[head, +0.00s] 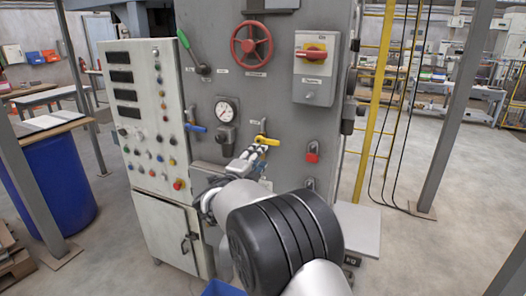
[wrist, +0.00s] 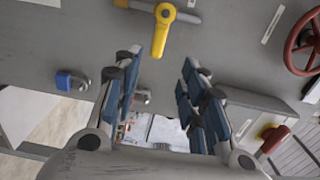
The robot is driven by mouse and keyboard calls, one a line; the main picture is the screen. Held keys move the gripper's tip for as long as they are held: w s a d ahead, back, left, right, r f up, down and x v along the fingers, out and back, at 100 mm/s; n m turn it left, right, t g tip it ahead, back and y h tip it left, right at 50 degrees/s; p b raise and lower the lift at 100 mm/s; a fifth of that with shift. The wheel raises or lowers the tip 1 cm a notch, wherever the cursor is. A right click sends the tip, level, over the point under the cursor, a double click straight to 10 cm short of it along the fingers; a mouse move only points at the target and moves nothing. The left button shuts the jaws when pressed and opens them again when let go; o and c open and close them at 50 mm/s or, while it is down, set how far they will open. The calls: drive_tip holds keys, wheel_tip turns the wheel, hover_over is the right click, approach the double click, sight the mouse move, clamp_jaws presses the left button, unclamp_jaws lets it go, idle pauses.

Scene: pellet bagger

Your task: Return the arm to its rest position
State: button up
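My gripper (head: 250,160) is in front of the grey machine panel, close to a yellow valve handle (head: 266,141). In the wrist view my gripper (wrist: 160,65) has its two blue-padded fingers spread apart, with nothing held between them. The yellow handle (wrist: 162,28) shows just past the fingertips, its lower end near the gap between them. I cannot tell how far apart they are in depth. My arm reaches up from the bottom of the head view and hides the lower part of the panel.
The panel carries a red handwheel (head: 251,44), a pressure gauge (head: 226,111), a switch box (head: 313,67) and a red padlock (head: 312,152). A white control cabinet (head: 146,110) stands left, a blue drum (head: 50,180) further left.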

wheel_tip(320, 180, up, 8)
drive_tip(key=s+d+n+y, duration=0.2)
drive_tip(key=s+n+y, duration=0.1)
drive_tip(key=n+y, duration=0.25)
drive_tip(key=s+d+r+n+g+y, duration=0.2)
drive_tip(key=s+d+n+g+y, duration=0.15)
drive_tip(key=s+n, duration=0.6)
drive_tip(key=s+d+f+n+g+h, duration=0.1)
drive_tip(key=s+d+f, duration=0.4)
drive_tip(key=s, duration=0.7)
drive_tip(key=s+d+f+n+g+h, duration=0.1)
drive_tip(key=s+d+f+n+g, duration=0.2)
drive_tip(key=s, duration=1)
drive_tip(key=s+d+f+n+g+h, duration=0.1)
drive_tip(key=s+d+f+g, duration=0.4)
drive_tip(key=s, duration=0.8)
wheel_tip(320, 180, down, 2)
drive_tip(key=d+n, duration=0.1)
drive_tip(key=d, duration=0.1)
drive_tip(key=shift+d+f+n, duration=0.15)
drive_tip(key=shift+d+n, duration=0.15)
